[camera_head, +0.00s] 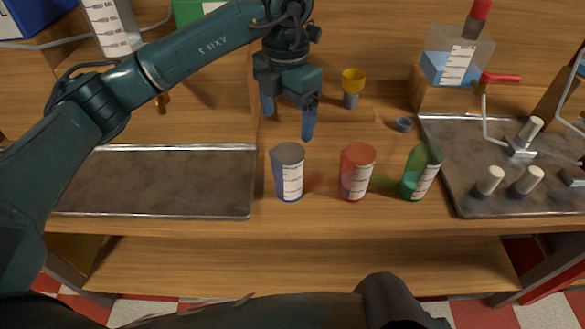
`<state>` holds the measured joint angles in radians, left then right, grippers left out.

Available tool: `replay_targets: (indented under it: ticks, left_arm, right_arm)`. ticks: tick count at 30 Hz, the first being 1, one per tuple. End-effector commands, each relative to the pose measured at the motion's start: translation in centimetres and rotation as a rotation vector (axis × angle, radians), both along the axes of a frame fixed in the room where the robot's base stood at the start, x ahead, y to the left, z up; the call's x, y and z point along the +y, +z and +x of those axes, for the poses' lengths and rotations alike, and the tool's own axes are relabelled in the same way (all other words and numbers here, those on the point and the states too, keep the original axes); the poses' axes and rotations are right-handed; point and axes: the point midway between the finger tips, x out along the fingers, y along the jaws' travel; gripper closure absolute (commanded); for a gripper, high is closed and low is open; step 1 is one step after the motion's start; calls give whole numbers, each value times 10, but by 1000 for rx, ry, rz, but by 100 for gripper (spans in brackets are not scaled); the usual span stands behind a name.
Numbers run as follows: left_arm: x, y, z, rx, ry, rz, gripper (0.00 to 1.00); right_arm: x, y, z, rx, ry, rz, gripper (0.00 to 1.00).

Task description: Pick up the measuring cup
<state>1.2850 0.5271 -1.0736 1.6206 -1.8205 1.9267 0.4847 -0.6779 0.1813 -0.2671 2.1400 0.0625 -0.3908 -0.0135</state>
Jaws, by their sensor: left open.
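Several containers carry white graduated scales, and I cannot tell which one is the measuring cup. A grey-topped blue one (289,172), a red one (356,171) and a green one (421,171) stand in a row near the front of the wooden table. A clear graduated vessel (107,25) is at the top left, partly cut off. My left gripper (288,120) points down, open and empty, above and behind the grey-topped blue container. It appears apart from it. My right gripper is not in view.
A yellow-topped piece (352,88) and a small grey ring (403,124) are behind the row. Metal trays lie left (160,182) and right (462,165); the right one holds pegs and a red-handled clamp (500,78). A flask with blue liquid (449,69) stands on a wooden block.

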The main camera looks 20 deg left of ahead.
Motion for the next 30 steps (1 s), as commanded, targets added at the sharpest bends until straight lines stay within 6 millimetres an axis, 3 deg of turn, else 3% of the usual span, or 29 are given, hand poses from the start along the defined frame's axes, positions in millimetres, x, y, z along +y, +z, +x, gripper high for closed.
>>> replay_targets:
  ticks: [3, 9, 14, 24, 30]
  left_arm:
    - [0, -26, -1, 6, -1, -1, 19]
    - [-1, -55, -1, 4, -3, -3, 19]
    - [-2, -64, -2, 5, -3, -4, 19]
    - [-6, -109, -6, 4, -5, -6, 19]
    - [-6, -113, -6, 2, -5, -6, 19]
  right_arm:
    - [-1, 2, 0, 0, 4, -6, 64]
    - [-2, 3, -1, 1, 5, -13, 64]
    - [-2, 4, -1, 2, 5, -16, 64]
    - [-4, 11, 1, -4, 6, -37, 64]
    - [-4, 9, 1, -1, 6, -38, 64]
